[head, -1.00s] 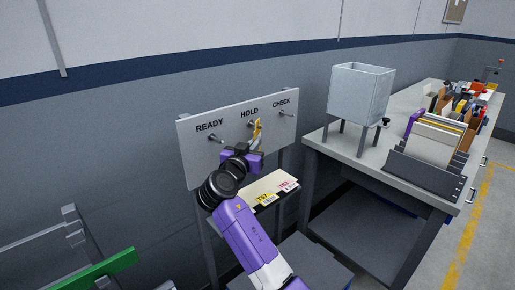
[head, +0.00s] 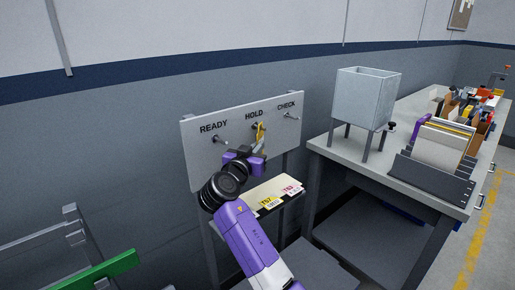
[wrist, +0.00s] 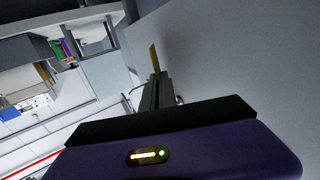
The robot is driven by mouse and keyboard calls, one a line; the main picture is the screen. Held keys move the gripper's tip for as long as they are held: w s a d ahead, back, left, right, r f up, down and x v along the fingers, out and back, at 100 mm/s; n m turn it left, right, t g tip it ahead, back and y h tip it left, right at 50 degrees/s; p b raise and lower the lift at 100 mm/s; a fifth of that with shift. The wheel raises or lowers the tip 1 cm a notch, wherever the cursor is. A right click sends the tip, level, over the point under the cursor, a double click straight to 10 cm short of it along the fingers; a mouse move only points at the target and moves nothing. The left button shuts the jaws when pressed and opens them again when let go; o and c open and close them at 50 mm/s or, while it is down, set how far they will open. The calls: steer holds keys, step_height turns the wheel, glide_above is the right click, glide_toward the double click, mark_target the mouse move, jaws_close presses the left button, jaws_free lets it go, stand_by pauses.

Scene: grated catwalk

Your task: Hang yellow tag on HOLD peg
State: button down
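The grey peg board (head: 200,158) carries the words READY, HOLD and CHECK, each above a peg. My gripper (head: 259,147) is raised in front of the board, below the word HOLD. It is shut on a yellow tag (head: 260,131), which stands up from the fingertips, close to the HOLD peg (head: 254,125). In the wrist view the yellow tag (wrist: 153,57) shows nearly edge-on beyond my shut fingers (wrist: 155,88). I cannot tell whether the tag's hole is around the peg. The READY peg (head: 220,139) and the CHECK peg (head: 291,116) look bare.
A small shelf below the board holds a pale card, a yellow label (head: 269,202) and a pink-marked label (head: 291,189). To the right, a bench (head: 345,155) bears a grey hopper (head: 366,98) on legs and a rack. A green bar (head: 108,270) is at lower left.

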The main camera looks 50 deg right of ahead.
steer(key=c, duration=1.6)
jaws_free()
steer(key=shift+a, duration=0.1)
steer(key=b+v, duration=0.1)
steer(key=v, duration=0.6)
steer(key=shift+a, duration=0.35)
steer(key=shift+s, duration=0.1)
